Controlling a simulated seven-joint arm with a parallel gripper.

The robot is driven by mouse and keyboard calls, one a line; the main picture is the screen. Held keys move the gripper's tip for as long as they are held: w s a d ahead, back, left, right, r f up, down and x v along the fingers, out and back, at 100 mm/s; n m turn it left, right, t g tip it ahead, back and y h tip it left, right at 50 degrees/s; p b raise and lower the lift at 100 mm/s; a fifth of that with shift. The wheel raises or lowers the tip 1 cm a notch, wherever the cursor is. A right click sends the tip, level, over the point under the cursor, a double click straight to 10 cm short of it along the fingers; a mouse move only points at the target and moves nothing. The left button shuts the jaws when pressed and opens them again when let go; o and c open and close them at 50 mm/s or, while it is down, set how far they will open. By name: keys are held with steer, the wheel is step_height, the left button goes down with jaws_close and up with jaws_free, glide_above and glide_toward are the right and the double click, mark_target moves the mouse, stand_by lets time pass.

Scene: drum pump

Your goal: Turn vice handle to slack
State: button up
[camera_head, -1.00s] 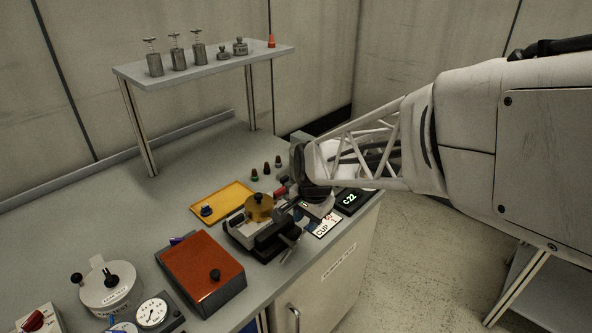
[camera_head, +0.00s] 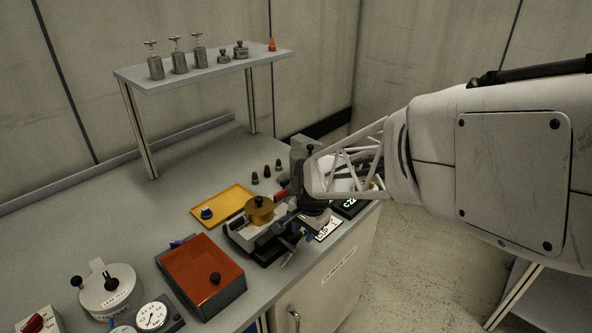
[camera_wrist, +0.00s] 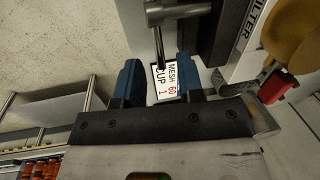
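The dark vice (camera_head: 262,243) stands near the bench's front edge, with a brass-coloured round part (camera_head: 260,209) above it. Its thin metal handle (camera_head: 289,256) shows at the right end, just below my gripper (camera_head: 296,229). In the wrist view the handle bar (camera_wrist: 158,48) hangs from the vice screw (camera_wrist: 178,11), its end lying between my blue fingertips in the picture. My gripper (camera_wrist: 159,72) is open, with a clear gap between the fingers. I cannot tell whether a finger touches the bar. My wrist hides part of the bench behind the vice.
A "MESH 60 CUP 1" card (camera_wrist: 169,80) lies beyond the fingers. An orange-red box (camera_head: 202,270) stands left of the vice, and a yellow tray (camera_head: 222,203) lies behind it. Open floor lies beyond the bench edge.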

mark_target(303, 237)
steer(key=shift+w+a+f, duration=0.1)
steer(key=shift+a+f, duration=0.05)
steer(key=shift+f, duration=0.8)
steer(key=shift+w+a+f, duration=0.1)
steer(key=shift+f, duration=0.85)
steer(key=shift+c, duration=0.3)
jaws_close()
